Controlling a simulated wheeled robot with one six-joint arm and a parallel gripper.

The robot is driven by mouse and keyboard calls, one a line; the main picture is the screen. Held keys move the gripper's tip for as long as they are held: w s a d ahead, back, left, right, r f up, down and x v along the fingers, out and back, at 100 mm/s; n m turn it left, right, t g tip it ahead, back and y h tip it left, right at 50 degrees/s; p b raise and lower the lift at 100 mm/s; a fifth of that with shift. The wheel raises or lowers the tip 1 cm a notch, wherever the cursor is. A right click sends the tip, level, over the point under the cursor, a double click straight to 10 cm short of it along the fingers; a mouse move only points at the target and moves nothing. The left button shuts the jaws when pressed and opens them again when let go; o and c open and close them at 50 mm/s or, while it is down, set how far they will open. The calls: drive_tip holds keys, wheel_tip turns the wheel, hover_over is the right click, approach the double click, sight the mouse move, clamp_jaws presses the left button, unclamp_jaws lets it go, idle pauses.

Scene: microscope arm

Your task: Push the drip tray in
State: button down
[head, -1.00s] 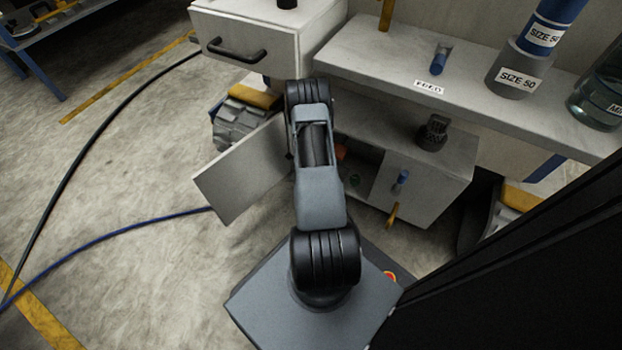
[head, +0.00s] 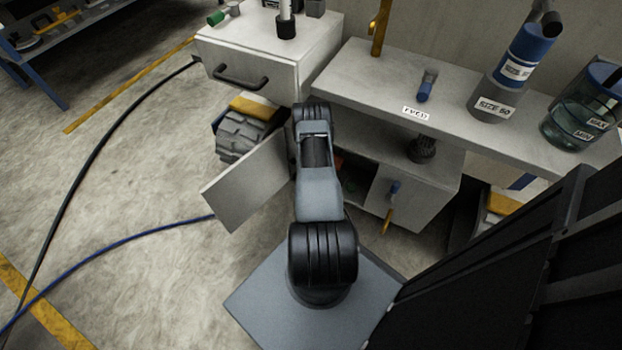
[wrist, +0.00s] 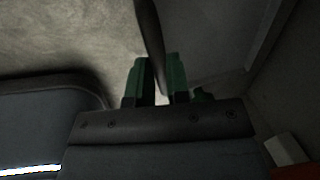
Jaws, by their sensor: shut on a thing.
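I cannot pick out a drip tray for certain in either view. In the wrist view my gripper (wrist: 160,78) shows two green fingers close together. They are shut on a dark, narrow bar (wrist: 151,35) that runs up between them to the top edge. What the bar belongs to is unclear. In the head view my arm hides the gripper, beside a low cabinet (head: 428,190) whose grey door (head: 245,185) stands open at the left. The cabinet's inside is shadowed and partly hidden by my arm.
A drawer unit with a black handle (head: 240,76) stands at the upper left. A grey shelf (head: 365,75) above the cabinet carries a blue-topped bottle (head: 510,75) and a glass jar (head: 578,115). A blue hose (head: 130,231) lies on the floor. The floor at left is mostly clear.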

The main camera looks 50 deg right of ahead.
drive_tip(key=shift+w+d, duration=0.1)
drive_tip(key=shift+d, duration=0.1)
drive_tip(key=c, duration=1.1)
unclamp_jaws()
drive_tip(key=shift+r, duration=0.1)
wheel_tip(320, 180, up, 7)
drive_tip(key=a+p, duration=0.1)
drive_tip(key=p, duration=0.1)
drive_tip(key=shift+s+a+p, duration=0.2)
drive_tip(key=shift+a+p, duration=0.1)
drive_tip(key=shift+p, duration=0.1)
drive_tip(key=shift+r, duration=0.1)
